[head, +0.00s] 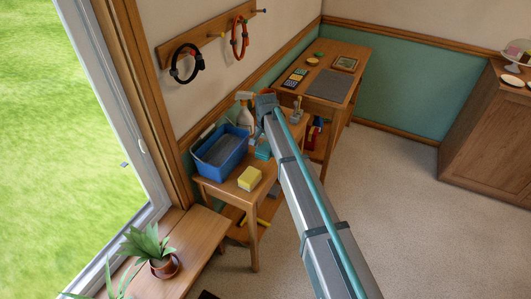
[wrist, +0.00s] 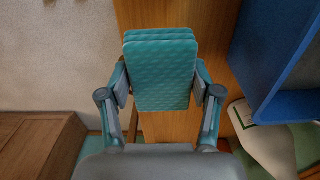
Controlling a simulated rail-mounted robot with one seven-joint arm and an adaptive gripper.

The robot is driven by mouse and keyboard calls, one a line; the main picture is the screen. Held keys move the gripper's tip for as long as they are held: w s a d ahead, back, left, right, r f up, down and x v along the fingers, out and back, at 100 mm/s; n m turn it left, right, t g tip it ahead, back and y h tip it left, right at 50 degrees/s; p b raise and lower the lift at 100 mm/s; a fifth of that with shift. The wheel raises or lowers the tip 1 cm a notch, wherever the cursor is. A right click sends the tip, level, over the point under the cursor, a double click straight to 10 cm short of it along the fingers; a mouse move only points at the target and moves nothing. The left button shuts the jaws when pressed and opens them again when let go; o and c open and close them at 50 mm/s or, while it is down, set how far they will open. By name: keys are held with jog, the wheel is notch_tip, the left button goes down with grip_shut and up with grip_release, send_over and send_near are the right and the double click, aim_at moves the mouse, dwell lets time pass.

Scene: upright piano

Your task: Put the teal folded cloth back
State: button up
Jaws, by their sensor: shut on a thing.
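The teal folded cloth (wrist: 160,62) stands between the two fingers of my gripper (wrist: 160,88) in the wrist view. The fingers press on it from both sides, so the gripper is shut on it. In the head view the cloth (head: 263,151) shows as a small teal patch just right of the blue caddy, over the small wooden table (head: 225,190). My arm hides most of the gripper there. I cannot tell whether the cloth touches the tabletop.
The blue caddy (head: 222,149) is close by; its side also shows in the wrist view (wrist: 265,60). A yellow sponge (head: 250,178) lies at the table's front. A spray bottle (head: 245,117) stands behind the caddy. A desk (head: 325,88) is farther back.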

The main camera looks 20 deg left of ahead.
aim_at(265, 145)
jog(key=shift+w+a+f, duration=0.25)
jog(key=shift+w+f, duration=0.25)
jog(key=shift+f, duration=0.15)
jog(key=shift+w+a+f+p, duration=0.15)
jog(key=shift+f+p, duration=0.75)
jog(key=shift+f, duration=0.9)
jog(key=shift+f, duration=0.1)
jog(key=o, duration=1)
notch_tip(265, 145, up, 12)
jog(key=b, duration=0.3)
